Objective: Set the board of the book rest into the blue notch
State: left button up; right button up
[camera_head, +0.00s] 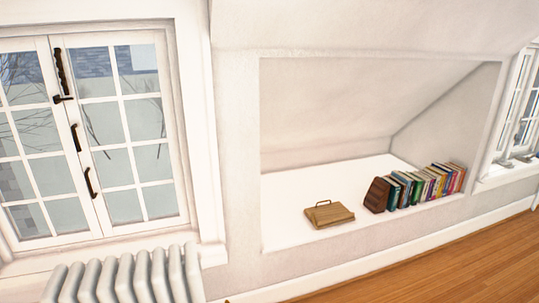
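A wooden book rest (329,217) lies low on the white floor of the wall niche, near its front edge. It has a flat tan board and a small dark wire loop at its back. It is too small here to tell how the board sits or to make out a blue notch. Neither of my grippers is in view.
A dark brown wooden block (377,195) stands at the left end of a row of upright books (425,186) on the niche floor (290,196). A white radiator (140,276) is below the left window. The niche floor left of the book rest is clear.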

aim_at(332, 211)
jog(key=i+l+z, duration=0.1)
jog(key=i+z, duration=0.35)
jog(key=i, duration=0.15)
jog(key=i+j+z, duration=0.1)
jog(key=i+z, duration=0.4)
jog(key=i, duration=0.15)
